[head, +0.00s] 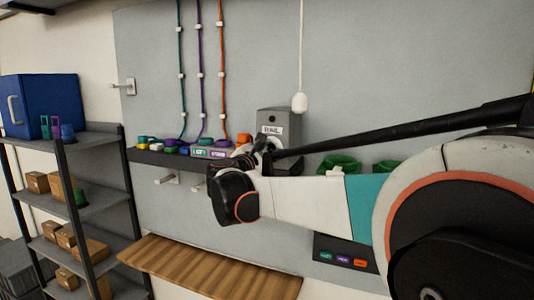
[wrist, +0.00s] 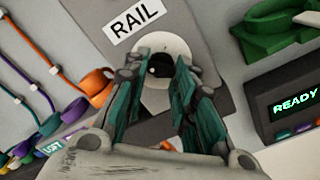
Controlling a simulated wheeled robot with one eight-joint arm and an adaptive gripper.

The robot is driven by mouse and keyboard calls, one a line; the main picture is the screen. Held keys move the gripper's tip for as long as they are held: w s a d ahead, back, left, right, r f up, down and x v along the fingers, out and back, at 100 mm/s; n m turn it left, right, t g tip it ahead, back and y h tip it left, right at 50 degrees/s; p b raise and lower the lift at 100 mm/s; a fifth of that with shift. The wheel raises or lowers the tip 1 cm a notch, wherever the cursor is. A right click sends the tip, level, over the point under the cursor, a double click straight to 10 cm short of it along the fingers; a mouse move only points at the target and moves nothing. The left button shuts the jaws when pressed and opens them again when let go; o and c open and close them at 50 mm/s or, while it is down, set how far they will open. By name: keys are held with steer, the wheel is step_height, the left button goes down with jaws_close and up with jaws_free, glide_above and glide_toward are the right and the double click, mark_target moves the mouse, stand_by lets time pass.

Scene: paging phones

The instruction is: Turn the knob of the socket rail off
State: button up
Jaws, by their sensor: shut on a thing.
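The socket rail's grey box (head: 281,117), labelled RAIL, is on the back wall in the head view. In the wrist view its label (wrist: 134,22) sits above a pale round disc (wrist: 180,47) with a dark knob (wrist: 159,67) in the middle. My gripper (wrist: 161,74) is at the knob, one teal-padded finger on each side, and is shut on it. The fingers hide part of the knob, so its turned position is hard to tell. In the head view my gripper (head: 262,149) is in front of the box, and my arm hides its lower part.
Coloured plugs and cords (wrist: 85,86) are left of the box. A dark unit (wrist: 293,108) reading READY and a green cradle (wrist: 278,28) are to its right. A white pull cord (head: 299,102) hangs close by. A wooden slatted surface (head: 200,268) lies below.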

steer(key=shift+f, duration=0.15)
steer(key=o, duration=1.1)
steer(key=shift+c, duration=0.2)
steer(key=v, duration=0.7)
steer(key=shift+s, duration=0.3)
